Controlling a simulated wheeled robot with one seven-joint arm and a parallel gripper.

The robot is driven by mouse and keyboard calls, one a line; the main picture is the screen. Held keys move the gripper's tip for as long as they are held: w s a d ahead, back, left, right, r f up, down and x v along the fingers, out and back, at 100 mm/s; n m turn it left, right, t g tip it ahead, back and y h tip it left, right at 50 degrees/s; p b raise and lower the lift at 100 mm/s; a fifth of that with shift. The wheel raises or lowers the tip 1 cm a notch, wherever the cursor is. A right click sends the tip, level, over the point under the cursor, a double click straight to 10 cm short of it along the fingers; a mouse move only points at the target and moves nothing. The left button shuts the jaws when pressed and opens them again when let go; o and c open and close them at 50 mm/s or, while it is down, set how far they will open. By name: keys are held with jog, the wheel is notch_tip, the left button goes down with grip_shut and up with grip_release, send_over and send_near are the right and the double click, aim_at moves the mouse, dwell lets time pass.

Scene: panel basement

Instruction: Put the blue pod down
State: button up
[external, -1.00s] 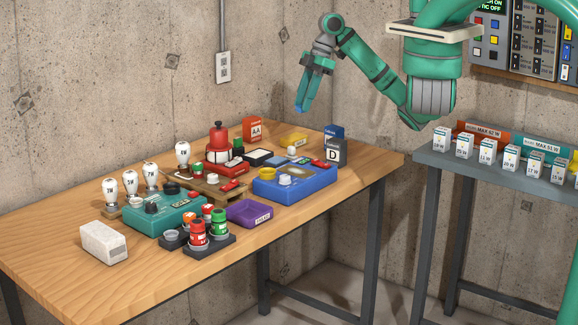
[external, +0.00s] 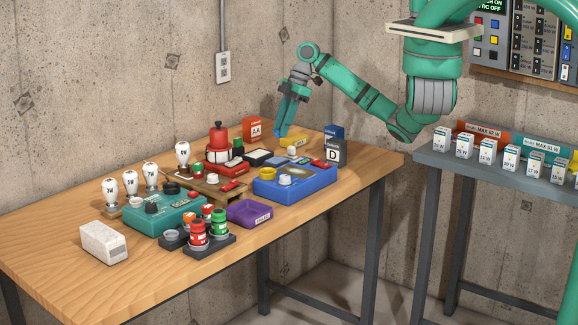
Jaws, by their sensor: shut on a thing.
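My gripper (external: 280,127) points down above the back part of the wooden table (external: 60,225), between the orange AA box (external: 251,130) and the yellow tray (external: 293,140). It is shut on the blue pod (external: 277,135), of which only a small bit of blue shows at the fingertips. The pod is very low over the table's back area; I cannot tell whether it touches anything.
A blue case (external: 295,187), a red device (external: 218,145), dark D boxes (external: 340,151) and a black-topped tray (external: 258,157) crowd around. A teal case (external: 165,215), bulbs, a purple tray (external: 249,213) and a white block (external: 104,243) stand nearer.

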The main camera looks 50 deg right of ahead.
aim_at(276, 153)
jog(key=w+f, duration=0.3)
jog(key=shift+d+f, duration=0.25)
jog(key=shift+f, duration=0.05)
jog(key=shift+w+f, duration=0.1)
jog(key=shift+f, duration=1.6)
jog(key=shift+f, duration=0.15)
jog(key=o, duration=1.1)
jog(key=v, duration=1.2)
